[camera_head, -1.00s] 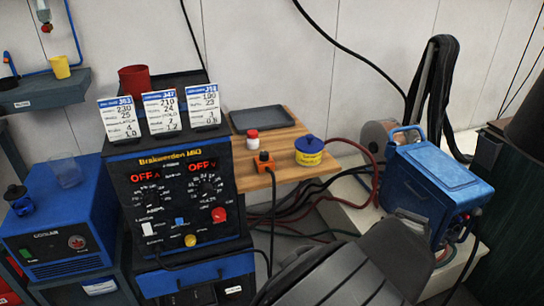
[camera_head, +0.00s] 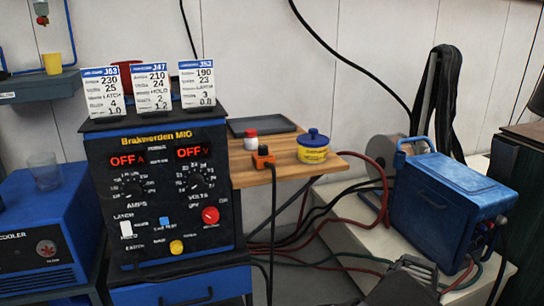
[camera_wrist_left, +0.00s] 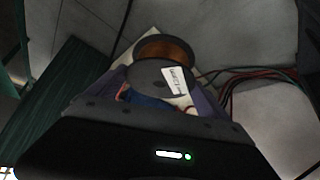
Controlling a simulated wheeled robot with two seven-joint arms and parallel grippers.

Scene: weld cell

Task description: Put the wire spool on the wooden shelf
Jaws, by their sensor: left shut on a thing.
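The wire spool (camera_wrist_left: 165,50) shows in the left wrist view with copper-coloured wire and a grey flange bearing a white label. My left gripper (camera_wrist_left: 160,98) is shut on it, with a finger at each side; the exact contact is dark and hard to see. In the head view the wooden shelf (camera_head: 300,174) is a light board in the middle, right of the welding machine. The left gripper's fingers do not show in the head view; only a grey part of mine is at the bottom edge. My right gripper is not in view.
The shelf holds a dark tray (camera_head: 262,125), a white red-capped bottle (camera_head: 250,143), an orange connector (camera_head: 262,158) and a yellow tub with blue lid (camera_head: 313,154). Its front is partly bare. The blue case (camera_head: 450,195) stands right, beside a round reel-like disc; cables hang between.

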